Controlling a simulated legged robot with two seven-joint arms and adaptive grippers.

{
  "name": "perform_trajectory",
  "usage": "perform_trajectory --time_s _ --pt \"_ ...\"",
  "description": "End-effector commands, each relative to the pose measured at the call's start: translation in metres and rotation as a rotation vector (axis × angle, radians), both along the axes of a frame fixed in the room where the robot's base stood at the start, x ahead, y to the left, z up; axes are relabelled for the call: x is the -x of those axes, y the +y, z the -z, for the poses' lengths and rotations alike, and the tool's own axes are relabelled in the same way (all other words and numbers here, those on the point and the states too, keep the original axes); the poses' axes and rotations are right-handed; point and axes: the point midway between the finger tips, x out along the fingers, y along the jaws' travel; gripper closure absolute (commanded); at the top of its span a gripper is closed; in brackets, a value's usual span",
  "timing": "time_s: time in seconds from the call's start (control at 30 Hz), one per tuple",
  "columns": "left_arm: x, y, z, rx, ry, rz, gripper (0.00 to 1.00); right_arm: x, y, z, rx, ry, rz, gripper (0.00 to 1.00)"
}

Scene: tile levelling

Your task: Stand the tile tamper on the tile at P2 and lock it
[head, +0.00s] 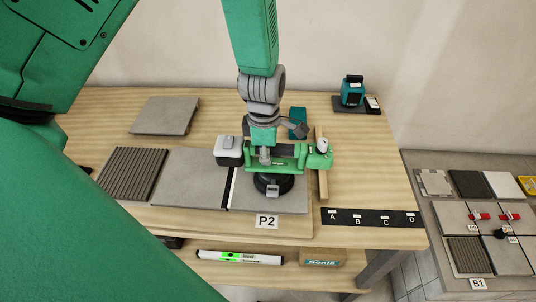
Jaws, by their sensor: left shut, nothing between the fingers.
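The tile tamper (289,163) has a green body, a black round base and a pale box at its left end. It stands upright on the grey tile (295,201) behind the P2 label (266,222). A grey lever-like part shows at the front of its base; whether it is locked I cannot tell. My left gripper (264,156) points down at the middle of the tamper's green body, shut with nothing held. Whether it touches the tamper is unclear. The wrist and the tamper hide parts of each other. My right gripper is not in view.
A grey tile (188,177) and a ribbed tile (132,173) lie left of P2. A loose tile (165,115) lies behind. A wooden strip (321,175) runs along P2's right side. A black strip (370,218) carries labels A to D. A teal device (352,91) stands behind.

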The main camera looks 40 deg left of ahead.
Motion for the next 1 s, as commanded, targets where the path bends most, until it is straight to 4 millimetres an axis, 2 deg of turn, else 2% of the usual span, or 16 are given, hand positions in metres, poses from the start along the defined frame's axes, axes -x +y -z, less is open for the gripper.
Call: perform_trajectory --time_s 0.4,0.43,0.5,0.53,1.0 --pt "-0.0008 -0.0008 0.0008 -0.002 -0.002 -0.002 1.0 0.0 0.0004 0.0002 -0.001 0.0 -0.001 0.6" --pt "-0.0009 -0.0012 0.0007 -0.002 -0.002 -0.002 0.98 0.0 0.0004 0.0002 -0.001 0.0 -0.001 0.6" --pt "-0.0009 -0.002 0.0006 -0.003 -0.001 -0.003 0.73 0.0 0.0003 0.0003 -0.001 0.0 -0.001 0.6" --pt "-0.0008 -0.0021 0.0006 -0.003 -0.001 -0.003 0.71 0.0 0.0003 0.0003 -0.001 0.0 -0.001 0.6" --pt "-0.0001 0.0012 0.0016 0.001 0.001 -0.002 0.71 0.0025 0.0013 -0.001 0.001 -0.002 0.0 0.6"
